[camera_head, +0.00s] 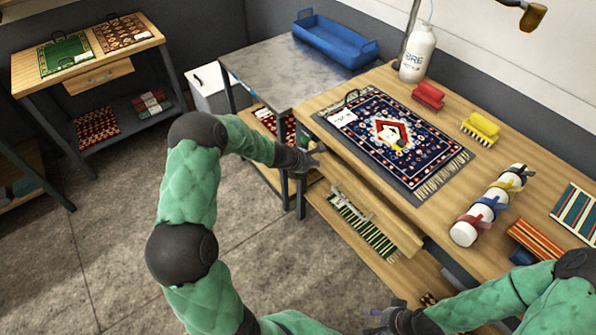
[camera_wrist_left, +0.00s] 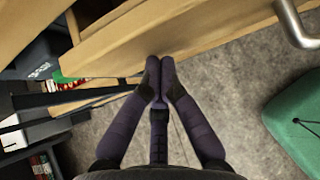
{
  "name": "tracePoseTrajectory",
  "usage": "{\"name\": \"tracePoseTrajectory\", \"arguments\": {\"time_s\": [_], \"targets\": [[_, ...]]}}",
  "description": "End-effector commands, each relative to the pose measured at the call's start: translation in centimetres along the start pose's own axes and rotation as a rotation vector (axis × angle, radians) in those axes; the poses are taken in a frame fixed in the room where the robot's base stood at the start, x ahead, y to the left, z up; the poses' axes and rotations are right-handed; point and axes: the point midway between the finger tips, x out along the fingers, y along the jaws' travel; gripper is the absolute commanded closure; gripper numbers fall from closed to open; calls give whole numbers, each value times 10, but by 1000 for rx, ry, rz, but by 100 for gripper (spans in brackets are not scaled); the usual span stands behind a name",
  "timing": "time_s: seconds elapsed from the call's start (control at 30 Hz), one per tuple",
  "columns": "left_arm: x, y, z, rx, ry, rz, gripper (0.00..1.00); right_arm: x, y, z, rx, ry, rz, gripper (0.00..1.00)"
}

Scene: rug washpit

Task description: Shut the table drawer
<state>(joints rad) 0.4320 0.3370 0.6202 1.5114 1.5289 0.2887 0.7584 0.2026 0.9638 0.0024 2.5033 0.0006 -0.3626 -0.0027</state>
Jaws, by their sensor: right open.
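The wooden table drawer (camera_head: 385,212) sticks out from under the rug table's top. Its front has a metal bar handle (camera_head: 350,206), which also shows in the left wrist view (camera_wrist_left: 296,24). My left gripper (camera_head: 312,157) is at the drawer's far left end. In the left wrist view its fingers (camera_wrist_left: 160,62) are together, with nothing seen between them, and their tips are at the edge of the wooden drawer front (camera_wrist_left: 190,38). I cannot tell whether they touch it. My right gripper (camera_head: 385,318) is open, low at the bottom of the head view, apart from the drawer.
A striped rug (camera_head: 365,230) lies on the shelf below. Open floor (camera_head: 110,240) is left.

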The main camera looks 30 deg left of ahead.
Motion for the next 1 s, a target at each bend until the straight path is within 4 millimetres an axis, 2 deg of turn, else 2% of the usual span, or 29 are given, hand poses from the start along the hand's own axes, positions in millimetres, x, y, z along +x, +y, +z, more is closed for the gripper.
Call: {"name": "tracePoseTrajectory", "arguments": {"time_s": [0.1,0.33,1.0], "targets": [[12,0,15,2,0,-1,100,-7,-3,0,0,0,0,49],[27,0,28,0,0,0,100,-13,-4,0,0,0,0,49],[30,2,31,2,-2,-1,100,-14,-5,1,0,0,0,49]]}}
